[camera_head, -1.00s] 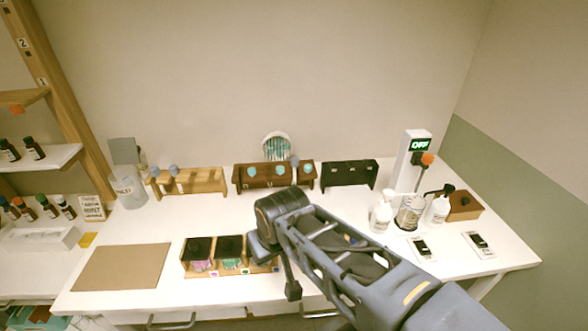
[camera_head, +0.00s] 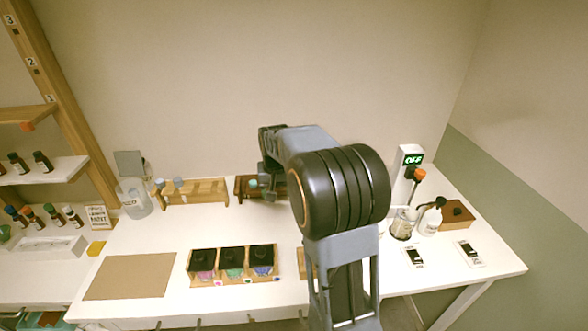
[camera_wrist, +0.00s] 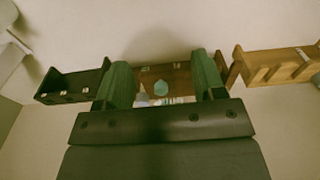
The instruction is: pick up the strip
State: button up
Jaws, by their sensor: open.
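No piece is plainly recognisable as the strip. A dark brown rack (camera_head: 243,187) stands at the back of the white table, partly hidden by my arm. A teal rounded piece (camera_head: 252,184) shows at it. My gripper (camera_head: 268,190) is in front of this rack. In the wrist view the two fingers of my gripper (camera_wrist: 163,70) are spread apart, with the brown rack (camera_wrist: 178,74) beyond and between them. The teal piece (camera_wrist: 160,88) shows between the fingers, apart from both. A pale bluish piece (camera_wrist: 141,99) is beside it, partly hidden by the gripper body.
A light wooden rack (camera_head: 205,192) with bluish-topped pieces stands left of the brown one. A black rack (camera_wrist: 72,87) shows in the wrist view. Black-lidded jars (camera_head: 232,258) sit at the front. A glass beaker (camera_head: 403,224) and white bottle (camera_head: 430,220) stand right. A tan mat (camera_head: 130,277) lies front left.

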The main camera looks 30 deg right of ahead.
jog(key=w+d+m+p, duration=0.1)
jog(key=w+d+m, duration=0.1)
jog(key=w+d, duration=0.2)
jog(key=w+d+m+p, duration=0.1)
jog(key=w+d+m, duration=0.2)
jog(key=w+d, duration=0.1)
jog(key=w+d+m+p, duration=0.1)
jog(key=w+d+m, duration=0.2)
jog(key=w+d, duration=0.1)
jog(key=shift+w+d+f+g, duration=0.15)
jog(key=shift+w+d+g, duration=0.15)
jog(key=shift+d+g, duration=0.15)
jog(key=d+m, duration=0.1)
jog(key=w+d+r+m, duration=0.1)
jog(key=m, duration=0.1)
jog(key=shift+w+r, duration=0.25)
jog(key=shift+r, duration=0.05)
notch_tip(320, 180, up, 6)
jog(key=m, duration=0.4)
jog(key=shift+m, duration=0.6)
jog(key=f+b, duration=0.1)
jog(key=f, duration=0.1)
jog(key=f+b, duration=0.1)
jog(key=f, duration=0.2)
jog(key=s+f+b, duration=0.1)
jog(key=f+b, duration=0.1)
jog(key=f, duration=0.1)
jog(key=shift+a, duration=0.25)
jog(key=shift+a+f, duration=0.15)
jog(key=shift+f, duration=3.05)
